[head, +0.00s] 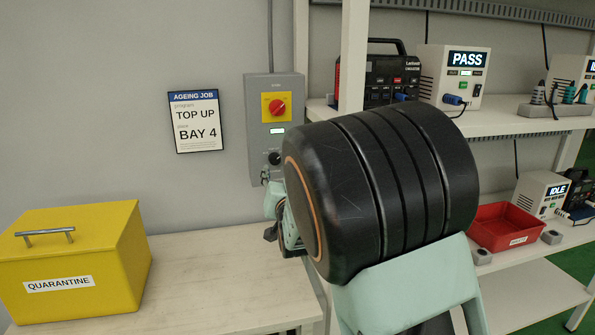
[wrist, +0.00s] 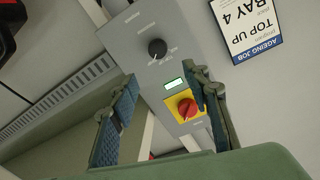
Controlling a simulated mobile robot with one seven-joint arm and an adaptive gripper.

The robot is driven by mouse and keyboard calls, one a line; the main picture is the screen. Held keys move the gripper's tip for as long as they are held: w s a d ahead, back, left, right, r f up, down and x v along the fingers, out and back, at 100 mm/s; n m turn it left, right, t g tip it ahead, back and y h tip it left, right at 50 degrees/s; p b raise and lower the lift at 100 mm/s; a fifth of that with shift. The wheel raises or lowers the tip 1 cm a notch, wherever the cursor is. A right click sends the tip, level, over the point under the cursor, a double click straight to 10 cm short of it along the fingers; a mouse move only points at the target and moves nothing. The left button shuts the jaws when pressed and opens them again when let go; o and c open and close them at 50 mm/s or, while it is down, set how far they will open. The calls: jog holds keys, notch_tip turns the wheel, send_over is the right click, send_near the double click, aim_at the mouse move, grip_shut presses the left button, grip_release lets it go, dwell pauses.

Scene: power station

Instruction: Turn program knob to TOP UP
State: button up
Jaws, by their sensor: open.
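The program knob (head: 274,158) is a small round black knob low on a grey wall control box (head: 258,88). In the wrist view the black knob (wrist: 157,48) appears large, with the picture turned over; its pointer and the labels around it are too small to read. My gripper (wrist: 163,82) is open and empty, its two fingers wide apart, with the knob beyond the tips and clear of them. In the head view my arm hides most of the gripper, just below the box.
A red rotary switch on a yellow plate (head: 277,106) and a small lit display (head: 277,130) share the box. The job sign (head: 196,121) reads TOP UP, BAY 4. A yellow quarantine box (head: 75,262) stands on the bench. Shelves with instruments and a red tray (head: 505,228) are right.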

aim_at(275, 160)
jog(key=x, duration=1.1)
jog(key=shift+w+d+f, duration=0.1)
jog(key=shift+w+f, duration=0.1)
jog(key=shift+f, duration=0.15)
jog(key=shift+c, duration=0.4)
jog(key=c, duration=1.1)
